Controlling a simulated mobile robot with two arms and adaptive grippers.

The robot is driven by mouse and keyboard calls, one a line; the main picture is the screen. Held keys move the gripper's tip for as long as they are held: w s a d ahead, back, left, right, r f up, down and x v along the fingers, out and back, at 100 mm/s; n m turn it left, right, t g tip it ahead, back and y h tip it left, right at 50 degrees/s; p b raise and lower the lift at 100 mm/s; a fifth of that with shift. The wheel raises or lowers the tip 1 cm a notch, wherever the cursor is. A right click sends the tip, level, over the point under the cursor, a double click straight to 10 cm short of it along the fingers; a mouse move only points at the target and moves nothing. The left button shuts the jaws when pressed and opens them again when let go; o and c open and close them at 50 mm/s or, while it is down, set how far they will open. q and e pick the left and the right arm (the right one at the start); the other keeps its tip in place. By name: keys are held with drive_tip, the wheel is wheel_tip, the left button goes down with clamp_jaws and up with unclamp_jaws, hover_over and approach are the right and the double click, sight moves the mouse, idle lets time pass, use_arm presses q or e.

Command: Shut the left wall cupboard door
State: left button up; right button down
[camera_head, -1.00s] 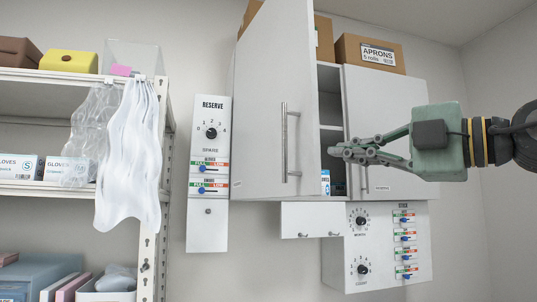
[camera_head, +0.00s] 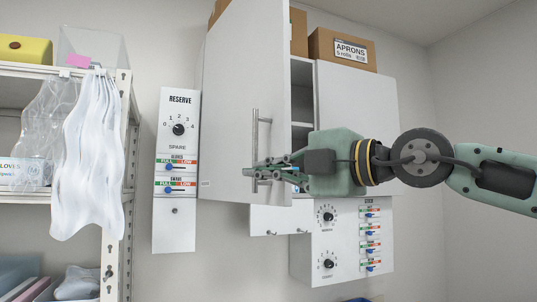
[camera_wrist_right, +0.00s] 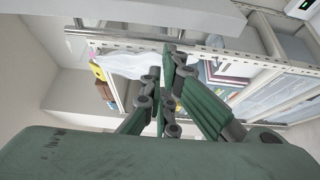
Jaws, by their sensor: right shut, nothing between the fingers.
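The left wall cupboard door (camera_head: 232,100) is a white panel standing open towards me. Its vertical bar handle (camera_head: 255,130) is near its right edge. Behind the door, the open cupboard (camera_head: 302,105) shows a shelf, and the right door (camera_head: 352,120) is closed. My right gripper (camera_head: 250,172) is shut and empty. In the head view its fingertips overlap the lower part of the handle; I cannot tell whether they touch. The wrist view shows the shut fingers (camera_wrist_right: 165,75) with a grey bar and a white panel edge above them. My left gripper is not in view.
Cardboard boxes, one labelled aprons (camera_head: 343,48), stand on top of the cupboard. A reserve panel (camera_head: 175,225) hangs left of the door. A shelf rack with a hanging white plastic bag (camera_head: 90,150) stands further left. A stock panel (camera_head: 345,245) is below.

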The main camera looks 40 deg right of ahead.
drive_tip(key=shift+s+d, duration=0.15)
drive_tip(key=shift+d, duration=0.65)
